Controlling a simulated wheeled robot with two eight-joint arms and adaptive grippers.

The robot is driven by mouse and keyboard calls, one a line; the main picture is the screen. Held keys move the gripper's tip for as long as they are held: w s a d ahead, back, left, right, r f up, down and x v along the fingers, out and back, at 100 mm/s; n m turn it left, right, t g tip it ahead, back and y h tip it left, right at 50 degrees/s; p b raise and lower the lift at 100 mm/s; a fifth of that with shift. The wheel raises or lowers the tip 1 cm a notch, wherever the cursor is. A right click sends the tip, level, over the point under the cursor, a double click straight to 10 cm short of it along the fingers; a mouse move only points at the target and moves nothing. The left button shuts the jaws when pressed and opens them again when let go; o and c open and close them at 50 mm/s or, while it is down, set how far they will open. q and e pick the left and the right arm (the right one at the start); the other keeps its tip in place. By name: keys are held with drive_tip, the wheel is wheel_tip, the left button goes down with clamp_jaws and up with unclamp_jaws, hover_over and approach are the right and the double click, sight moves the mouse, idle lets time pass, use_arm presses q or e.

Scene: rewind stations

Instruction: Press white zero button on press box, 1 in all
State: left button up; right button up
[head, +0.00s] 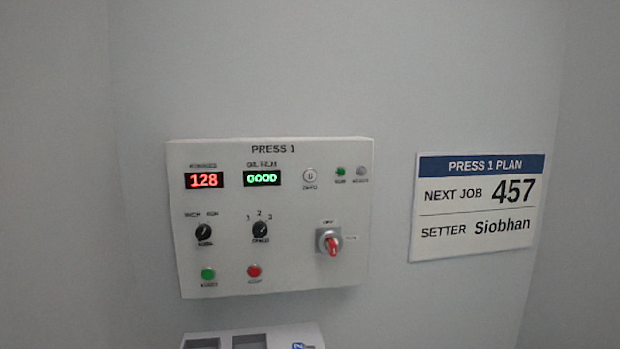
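The press box (310,270) labelled PRESS 1 is a pale panel on the wall left of centre in the head view. A small white round button (310,175) sits at its upper middle, right of the green GOOD display (262,178); its label is too blurred to read surely. A red display (204,180) at the upper left reads 128. A green button (208,274) and a red button (254,271) sit along the bottom. Neither of my grippers is in view.
Two black knobs (260,229) and a red-handled rotary switch (331,244) are on the box. A PRESS 1 PLAN sign (477,207) on the right reads NEXT JOB 457, SETTER Siobhan. A pale box with dark recesses (288,338) shows below, cut off by the frame.

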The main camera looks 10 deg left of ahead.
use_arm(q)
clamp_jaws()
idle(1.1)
